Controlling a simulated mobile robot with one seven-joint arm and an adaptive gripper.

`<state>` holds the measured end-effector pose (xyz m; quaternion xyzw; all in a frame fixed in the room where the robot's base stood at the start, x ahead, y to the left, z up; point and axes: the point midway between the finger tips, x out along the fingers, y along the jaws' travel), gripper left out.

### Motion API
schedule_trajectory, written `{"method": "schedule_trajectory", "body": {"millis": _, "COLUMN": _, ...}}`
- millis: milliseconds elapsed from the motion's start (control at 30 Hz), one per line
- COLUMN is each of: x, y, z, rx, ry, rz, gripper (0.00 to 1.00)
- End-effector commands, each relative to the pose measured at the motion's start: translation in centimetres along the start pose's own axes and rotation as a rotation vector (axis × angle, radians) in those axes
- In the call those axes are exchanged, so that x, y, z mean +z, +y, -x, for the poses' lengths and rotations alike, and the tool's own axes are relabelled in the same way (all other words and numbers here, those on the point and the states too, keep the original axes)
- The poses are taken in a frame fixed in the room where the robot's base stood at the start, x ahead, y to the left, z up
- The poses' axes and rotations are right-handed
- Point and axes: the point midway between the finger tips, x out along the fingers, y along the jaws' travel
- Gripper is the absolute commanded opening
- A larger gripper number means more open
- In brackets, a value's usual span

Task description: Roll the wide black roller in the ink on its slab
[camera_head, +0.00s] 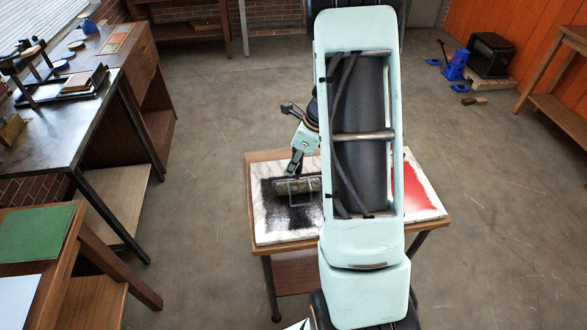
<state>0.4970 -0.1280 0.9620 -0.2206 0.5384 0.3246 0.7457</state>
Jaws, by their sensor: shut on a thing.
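The wide black roller (290,186) lies across the upper part of the black ink on the left half of the marble slab (263,237). It looks to be touching the ink, though this view cannot fully settle that. Its wire frame (302,199) shows just in front of it. My gripper (295,168) is above the roller, shut on its handle, which the fingers mostly hide. The black ink (292,222) is a dark patch with rough edges.
Red ink (413,190) shows on the slab's right part, beyond my arm, which hides the middle. The slab rests on a small wooden table (257,157). Benches with presses stand at the left. A black box (490,55) and blue tools are far right. Open floor surrounds the table.

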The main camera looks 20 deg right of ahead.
Motion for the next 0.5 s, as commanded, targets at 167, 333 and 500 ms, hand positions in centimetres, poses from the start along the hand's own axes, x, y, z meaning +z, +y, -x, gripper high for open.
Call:
{"method": "schedule_trajectory", "body": {"millis": 167, "x": 0.3, "y": -0.5, "z": 0.0, "rx": -0.001, "ry": -0.001, "rz": 0.000, "gripper": 0.00}}
{"method": "schedule_trajectory", "body": {"millis": 333, "x": 0.7, "y": -1.4, "z": -0.1, "rx": -0.001, "ry": 0.000, "rz": 0.000, "gripper": 0.00}}
{"method": "schedule_trajectory", "body": {"millis": 500, "x": 1.3, "y": -2.6, "z": -0.3, "rx": -0.002, "ry": -0.001, "rz": 0.001, "gripper": 0.00}}
